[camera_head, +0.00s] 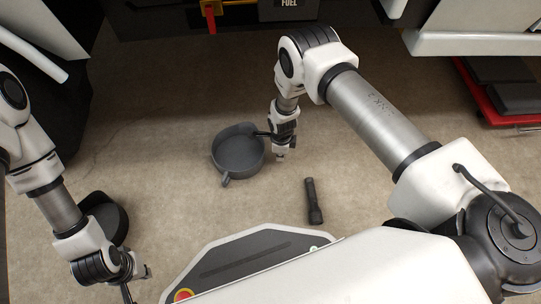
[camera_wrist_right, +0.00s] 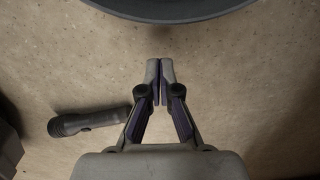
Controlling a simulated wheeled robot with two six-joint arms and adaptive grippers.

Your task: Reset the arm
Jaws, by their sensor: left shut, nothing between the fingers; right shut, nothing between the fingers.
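My right arm reaches in from the right in the head view, and its gripper (camera_head: 280,156) points down beside a dark grey round pan (camera_head: 238,152). In the right wrist view the right gripper (camera_wrist_right: 160,62) has its fingertips together with nothing between them. The pan's rim (camera_wrist_right: 170,12) shows at the top of that view, apart from the fingertips. My left arm hangs at the left edge of the head view. Its gripper (camera_head: 140,274) is low in the picture, small and partly hidden, with nothing seen in it.
A black flashlight (camera_head: 313,202) lies on the floor right of the pan and also shows in the right wrist view (camera_wrist_right: 90,121). Another dark round container (camera_head: 110,218) is behind my left arm. A vehicle underside (camera_head: 290,12) spans the top. A red tray (camera_head: 500,110) lies right.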

